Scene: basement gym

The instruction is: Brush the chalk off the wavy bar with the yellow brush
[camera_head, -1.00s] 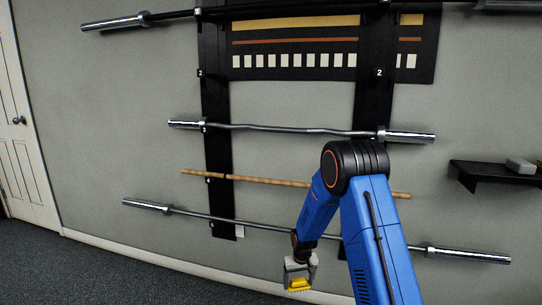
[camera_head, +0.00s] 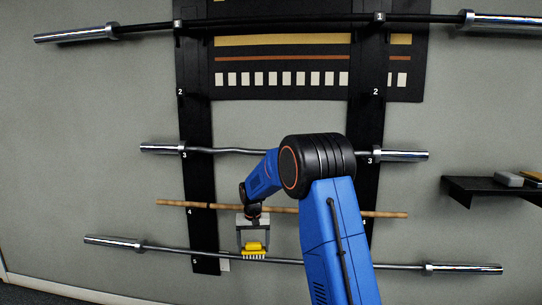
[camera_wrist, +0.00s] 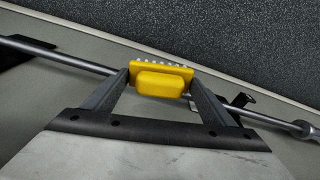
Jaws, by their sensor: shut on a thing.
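The wavy bar (camera_head: 228,150) rests on the rack's pegs marked 3, with silver sleeves at both ends. My arm hides part of its middle. I cannot make out chalk on it at this size. My gripper (camera_head: 253,244) is shut on the yellow brush (camera_head: 254,249), whose pale bristles point down in the head view. The gripper and brush are well below the wavy bar, in front of the lowest bar (camera_head: 190,251). In the wrist view the brush (camera_wrist: 161,80) sits between both fingers, and a bar (camera_wrist: 65,54) runs behind it. I cannot tell if they touch.
A wooden stick (camera_head: 175,204) lies on the pegs marked 4, between the two bars. A long bar (camera_head: 240,23) hangs above. The black rack uprights (camera_head: 196,120) stand against the wall. A dark shelf (camera_head: 480,188) with small blocks is at right.

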